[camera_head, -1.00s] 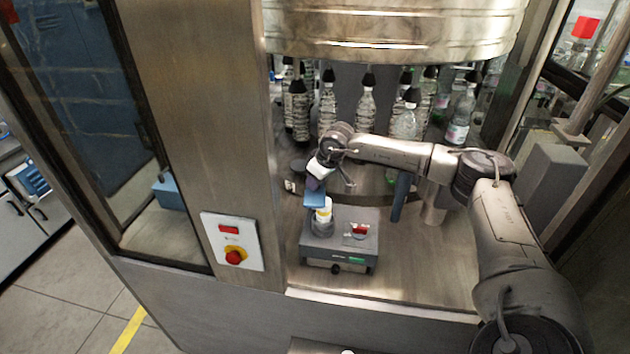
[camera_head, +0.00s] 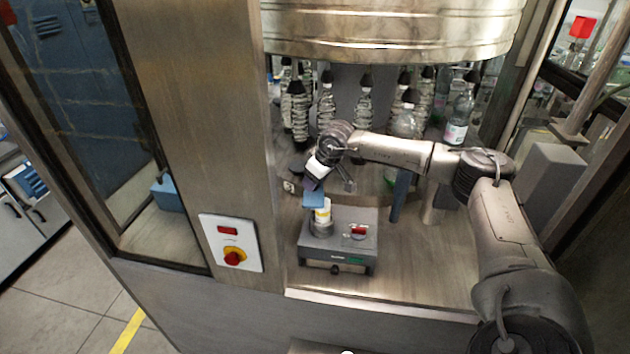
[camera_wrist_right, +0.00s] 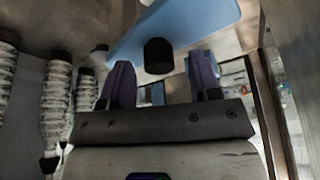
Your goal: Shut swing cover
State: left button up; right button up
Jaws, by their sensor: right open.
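The reel labeller is a grey box (camera_head: 350,243) on the machine's metal deck, with a white and yellow reel (camera_head: 322,211) upright at its left side. A blue plate, which looks like the swing cover (camera_head: 314,201), stands raised over the reel. In the right wrist view the blue cover (camera_wrist_right: 185,25) carries a black knob (camera_wrist_right: 158,56). My right gripper (camera_head: 312,185) is at the cover. Its two dark purple fingers (camera_wrist_right: 161,78) are open, one on each side of the knob; I cannot tell whether they touch it. My left gripper is not in view.
Several bottles (camera_head: 326,105) hang behind the labeller under a large metal drum (camera_head: 390,30). A blue post (camera_head: 399,197) stands right of the labeller. A panel with a red button (camera_head: 232,257) is on the left pillar.

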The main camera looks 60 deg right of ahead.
jog(key=d+b+v, duration=0.1)
jog(key=v, duration=1.2)
jog(key=shift+a+b, duration=0.3)
jog(key=shift+a, duration=0.15)
jog(key=shift+w, duration=0.1)
jog(key=shift+c, duration=0.5)
